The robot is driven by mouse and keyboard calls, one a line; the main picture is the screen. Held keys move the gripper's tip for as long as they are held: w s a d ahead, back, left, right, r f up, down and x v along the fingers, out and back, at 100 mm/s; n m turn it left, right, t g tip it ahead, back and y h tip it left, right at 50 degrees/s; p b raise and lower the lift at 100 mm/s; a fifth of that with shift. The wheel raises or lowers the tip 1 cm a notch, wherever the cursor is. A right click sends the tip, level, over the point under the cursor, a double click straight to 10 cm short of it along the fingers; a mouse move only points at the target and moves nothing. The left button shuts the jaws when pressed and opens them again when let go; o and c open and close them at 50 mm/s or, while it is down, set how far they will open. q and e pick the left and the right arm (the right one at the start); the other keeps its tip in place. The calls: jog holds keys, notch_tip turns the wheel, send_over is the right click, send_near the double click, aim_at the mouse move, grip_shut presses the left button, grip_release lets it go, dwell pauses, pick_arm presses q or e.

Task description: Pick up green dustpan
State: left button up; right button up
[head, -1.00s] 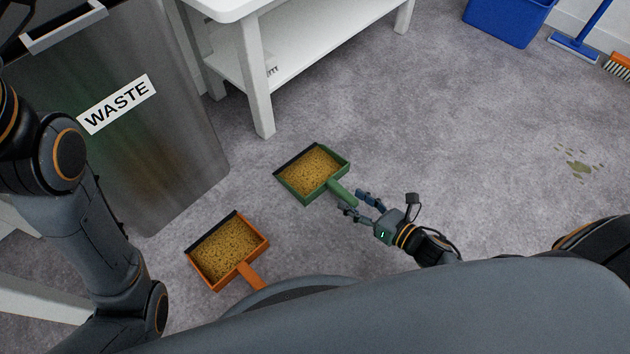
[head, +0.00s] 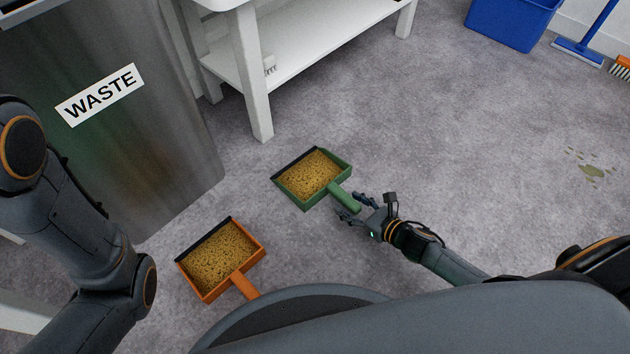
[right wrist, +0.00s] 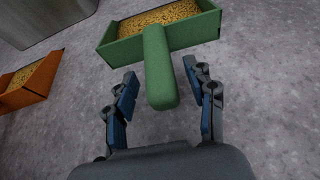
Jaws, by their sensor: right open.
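The green dustpan (head: 341,190) lies on the grey floor near the middle of the head view, filled with yellow-brown granules. Its handle points down and right, toward my right gripper (head: 350,210). In the right wrist view the green handle (right wrist: 159,75) reaches between the two open fingers of my right gripper (right wrist: 162,85), with a gap on both sides. The gripper is open and holds nothing. My left arm shows at the left of the head view, but its gripper is out of view.
An orange dustpan (head: 243,284) with similar granules lies to the left. A steel waste bin (head: 150,170) stands at the left and a white table (head: 262,100) behind. A blue bin (head: 510,22) is at the back right.

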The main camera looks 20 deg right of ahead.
jog(key=b+x, duration=0.1)
jog(key=x, duration=0.1)
jog(key=b+x, duration=0.1)
jog(key=shift+w+f+b, duration=0.25)
jog(key=shift+f+b, duration=0.05)
jog(key=shift+f, duration=0.05)
jog(key=shift+w+a, duration=0.2)
jog(key=shift+w, duration=0.15)
grip_shut()
